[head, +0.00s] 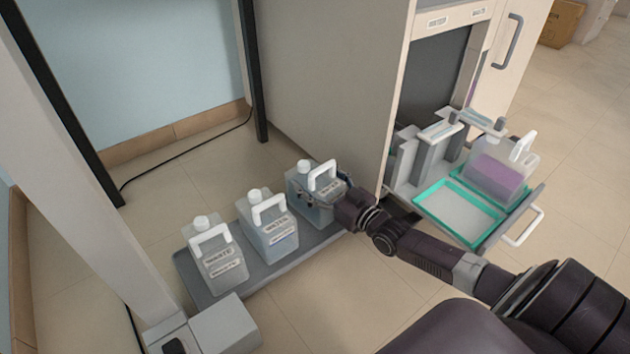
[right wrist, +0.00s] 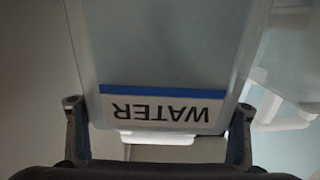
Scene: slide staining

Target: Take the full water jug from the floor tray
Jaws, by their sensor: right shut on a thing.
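A clear jug with a white cap and white handle (head: 300,182) stands at the right end of the grey floor tray (head: 205,287). My right gripper (head: 326,192) is shut on this jug. In the right wrist view, its WATER label (right wrist: 162,108) with a blue stripe appears upside down between the two fingers, one on each side. The jug looks upright and at tray level; I cannot tell whether it touches the tray. A second water jug (head: 272,236) stands in the middle, and a jug labelled waste (head: 219,262) at the left end. My left gripper is not in view.
A cabinet (head: 340,75) stands close behind the held jug. Its pulled-out drawer, right, has an empty green-rimmed bay (head: 457,212) and a jug with purple liquid (head: 497,177). Dark posts stand at the left. The floor in front of the tray is partly clear.

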